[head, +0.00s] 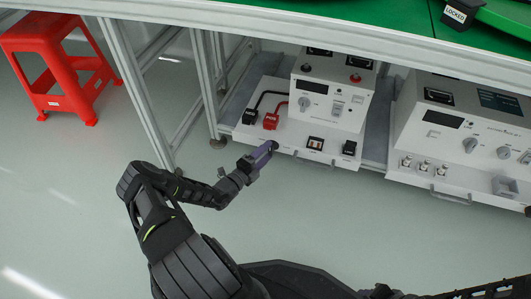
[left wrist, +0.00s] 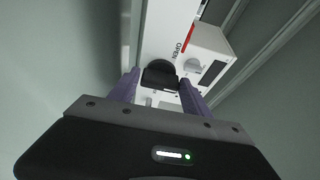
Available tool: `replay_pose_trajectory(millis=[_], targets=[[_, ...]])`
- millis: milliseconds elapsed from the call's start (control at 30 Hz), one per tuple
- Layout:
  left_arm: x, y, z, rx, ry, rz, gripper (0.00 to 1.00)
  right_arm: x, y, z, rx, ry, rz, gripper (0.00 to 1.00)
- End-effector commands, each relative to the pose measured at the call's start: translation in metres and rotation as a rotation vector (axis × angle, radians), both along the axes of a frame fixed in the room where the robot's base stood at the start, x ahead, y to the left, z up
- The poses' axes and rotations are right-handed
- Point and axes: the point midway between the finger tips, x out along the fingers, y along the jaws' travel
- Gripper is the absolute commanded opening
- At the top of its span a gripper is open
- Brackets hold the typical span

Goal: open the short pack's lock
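A black block with a white LOCKED label (head: 457,14) sits on the green table top at the upper right in the head view. It may be a pack's lock; I cannot tell which pack it belongs to. My left gripper (head: 271,146), with purple fingers, is low under the table at the front edge of a white tester. In the left wrist view its fingers (left wrist: 157,88) are spread, with a black block (left wrist: 159,73) in line between them. Contact is not clear. My right gripper is out of view.
The left tester (head: 322,117) carries a red plug (head: 271,121) and a black plug (head: 249,116) with cables. A second tester (head: 460,135) stands to its right. A metal table leg (head: 140,95) and a red stool (head: 58,65) are at left. The front floor is clear.

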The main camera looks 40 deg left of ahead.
Motion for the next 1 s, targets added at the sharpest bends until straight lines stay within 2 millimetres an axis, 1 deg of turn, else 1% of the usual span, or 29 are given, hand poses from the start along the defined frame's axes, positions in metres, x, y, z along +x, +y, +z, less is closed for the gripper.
replay_pose_trajectory(millis=[33,200,433,567,667,900,1000], targets=[[0.000,0.000,0.000,0.000,0.000,0.000,0.61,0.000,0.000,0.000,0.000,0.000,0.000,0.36],[0.000,0.000,0.000,0.002,-0.001,0.000,0.75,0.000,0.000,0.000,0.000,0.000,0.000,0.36],[0.000,0.000,0.001,0.003,-0.001,0.000,0.75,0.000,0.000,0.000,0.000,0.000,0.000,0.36],[-0.005,0.001,0.002,0.003,0.000,0.000,0.75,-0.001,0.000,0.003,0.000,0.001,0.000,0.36],[-0.016,0.002,0.003,0.002,0.001,0.001,0.75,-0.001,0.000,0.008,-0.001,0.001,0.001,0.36],[-0.056,0.003,0.003,0.001,0.001,0.001,0.75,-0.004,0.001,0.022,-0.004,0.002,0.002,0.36],[-0.069,0.005,0.002,0.001,0.001,0.002,0.75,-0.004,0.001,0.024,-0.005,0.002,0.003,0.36]])
